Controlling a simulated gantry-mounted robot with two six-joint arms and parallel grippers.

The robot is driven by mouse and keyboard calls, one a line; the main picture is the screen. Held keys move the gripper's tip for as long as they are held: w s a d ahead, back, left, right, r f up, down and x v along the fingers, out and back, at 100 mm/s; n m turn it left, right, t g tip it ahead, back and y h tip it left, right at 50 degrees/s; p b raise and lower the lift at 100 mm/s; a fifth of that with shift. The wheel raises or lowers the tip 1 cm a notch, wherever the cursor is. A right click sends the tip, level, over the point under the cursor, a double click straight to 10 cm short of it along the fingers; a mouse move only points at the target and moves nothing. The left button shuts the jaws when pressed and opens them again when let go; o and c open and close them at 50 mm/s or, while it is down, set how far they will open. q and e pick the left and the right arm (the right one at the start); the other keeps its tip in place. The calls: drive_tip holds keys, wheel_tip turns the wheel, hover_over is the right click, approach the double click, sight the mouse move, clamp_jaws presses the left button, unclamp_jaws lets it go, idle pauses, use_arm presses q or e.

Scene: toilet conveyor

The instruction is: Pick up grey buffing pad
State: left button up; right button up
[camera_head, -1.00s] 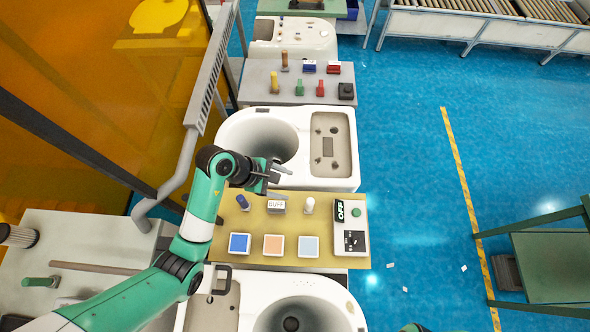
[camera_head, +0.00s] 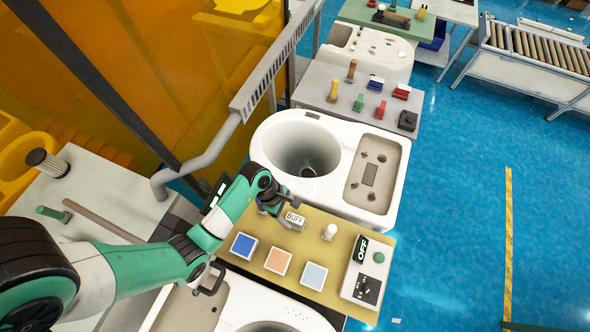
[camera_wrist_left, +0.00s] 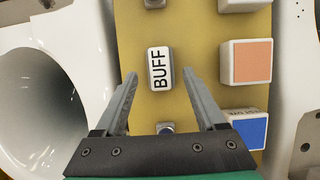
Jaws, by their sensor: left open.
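The grey buffing pad (camera_head: 294,219) is a small light block labelled BUFF on the tan panel (camera_head: 316,222). It also shows upright in the left wrist view (camera_wrist_left: 160,68), lying beyond and between my fingers. My left gripper (camera_head: 285,198) is open and empty, just beside and above the pad at the panel's upper left. In the left wrist view the two fingers (camera_wrist_left: 160,76) point towards the pad, with a gap around it. Whether they touch the pad cannot be told. My right gripper is not in view.
Blue (camera_head: 244,245), orange (camera_head: 278,260) and light blue (camera_head: 313,275) squares sit on the panel. A white knob (camera_head: 330,232) and an OFF control box (camera_head: 366,270) stand to the right. White toilets (camera_head: 388,170) border the panel.

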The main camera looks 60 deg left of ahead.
sight(295, 218)
use_arm(q)
drive_tip(key=b+x, duration=0.1)
drive_tip(key=x, duration=0.3)
drive_tip(key=shift+d, duration=0.15)
clamp_jaws()
